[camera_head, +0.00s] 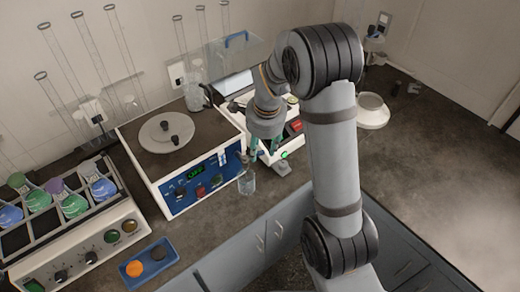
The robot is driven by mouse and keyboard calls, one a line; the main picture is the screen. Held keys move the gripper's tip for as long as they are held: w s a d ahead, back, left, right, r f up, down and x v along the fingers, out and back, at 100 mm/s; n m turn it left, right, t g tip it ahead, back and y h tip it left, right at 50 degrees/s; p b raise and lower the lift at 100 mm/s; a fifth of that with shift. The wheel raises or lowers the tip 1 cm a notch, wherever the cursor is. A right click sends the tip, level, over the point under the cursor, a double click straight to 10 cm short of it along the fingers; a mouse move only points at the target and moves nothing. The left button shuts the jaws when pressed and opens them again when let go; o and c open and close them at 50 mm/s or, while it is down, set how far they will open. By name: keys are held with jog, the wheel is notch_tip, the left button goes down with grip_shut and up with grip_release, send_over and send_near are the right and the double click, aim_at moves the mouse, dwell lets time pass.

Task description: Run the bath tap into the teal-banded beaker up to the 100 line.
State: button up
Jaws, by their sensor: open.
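The bath (180,195) is a white box with a dark top, a round lid and a blue front panel with a lit green display. A small tap (244,160) sits at the right end of its front. A clear beaker (247,183) is directly below the tap; its band, its lines and any water level are too small to make out. My gripper (264,150) points down just right of the tap, above and right of the beaker. Its greenish fingers are apart, with nothing visible between them. I cannot tell whether a finger touches the tap.
A rack of colored flasks (60,205) is at the left, with a blue tray (149,262) in front. Tall glass tubes line the wall. The right counter (430,150) is largely clear.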

jog(key=shift+a+f, duration=0.3)
jog(key=shift+f, duration=0.6)
jog(key=shift+d, duration=0.1)
grip_shut()
